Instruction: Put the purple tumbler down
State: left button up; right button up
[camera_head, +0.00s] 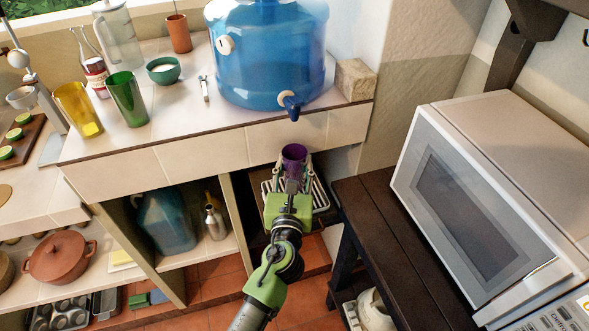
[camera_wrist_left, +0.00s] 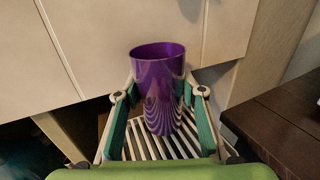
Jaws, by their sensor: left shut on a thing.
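The purple tumbler (camera_head: 294,156) is upright between the fingers of my left gripper (camera_head: 292,178), which is shut on it. In the left wrist view the tumbler (camera_wrist_left: 158,85) shows its open rim, and the two teal finger pads of my gripper (camera_wrist_left: 160,125) flank it. Below it is a slatted metal rack (camera_head: 320,197), which also shows in the wrist view (camera_wrist_left: 150,149). I cannot tell whether the tumbler's base touches the slats. My right gripper is not in view.
The tiled counter (camera_head: 180,150) stands just behind the tumbler. On it are a blue water dispenser (camera_head: 265,60) with a tap, a green glass (camera_head: 127,98) and a yellow glass (camera_head: 77,108). A dark wooden table (camera_head: 385,230) with a microwave (camera_head: 480,190) is at the right.

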pick_arm(q)
jog(key=shift+f, duration=0.15)
jog(key=shift+f, duration=0.15)
jog(key=o, duration=1.3)
jog(key=shift+r, duration=0.3)
jog(key=s, duration=0.7)
jog(key=s+a+b, duration=0.1)
jog(key=s, duration=0.3)
jog(key=shift+f, duration=0.2)
jog(key=shift+s+r, duration=0.1)
jog(key=shift+s, duration=0.45)
